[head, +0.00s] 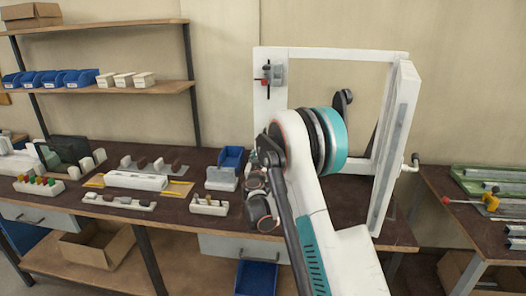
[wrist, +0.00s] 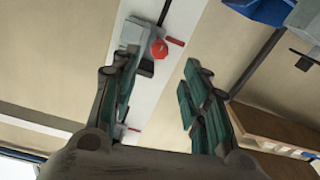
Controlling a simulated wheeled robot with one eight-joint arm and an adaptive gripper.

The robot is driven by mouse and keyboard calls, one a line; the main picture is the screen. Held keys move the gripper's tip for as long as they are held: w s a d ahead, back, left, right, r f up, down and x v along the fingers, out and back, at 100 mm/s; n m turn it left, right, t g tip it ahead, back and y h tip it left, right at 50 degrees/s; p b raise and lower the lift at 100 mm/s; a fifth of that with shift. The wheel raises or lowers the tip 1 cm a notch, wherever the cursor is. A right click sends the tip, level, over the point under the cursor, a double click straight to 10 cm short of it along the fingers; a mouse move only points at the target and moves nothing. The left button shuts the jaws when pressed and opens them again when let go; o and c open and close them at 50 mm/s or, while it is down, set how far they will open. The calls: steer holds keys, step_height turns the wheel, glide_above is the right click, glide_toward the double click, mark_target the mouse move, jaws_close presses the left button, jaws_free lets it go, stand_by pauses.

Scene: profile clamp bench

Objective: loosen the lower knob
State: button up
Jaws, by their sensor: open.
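The wrist view looks roughly upside down along the white profile (wrist: 185,45). A grey clamp (wrist: 132,33) with a round red knob (wrist: 158,49) and a small red bar is on it near the top; this appears to be the lower knob. My gripper (wrist: 157,64) is open and empty, its green-padded fingers on either side of the knob in the picture; I cannot tell the distance. A second clamp is mostly hidden behind the left finger, its red bar (wrist: 135,129) showing. In the head view the upper clamp (head: 278,75) shows; my arm hides the lower one.
The white frame (head: 398,140) stands on the dark bench (head: 180,207). Shelves (head: 110,88) with blue bins are at the left. Small parts and holders crowd the bench left of my arm. A second bench (head: 460,215) with trays is at the right.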

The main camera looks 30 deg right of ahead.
steer(key=b+x, duration=0.1)
steer(key=x, duration=0.6)
steer(key=shift+w+d, duration=0.2)
steer(key=shift+w, duration=0.05)
jaws_close()
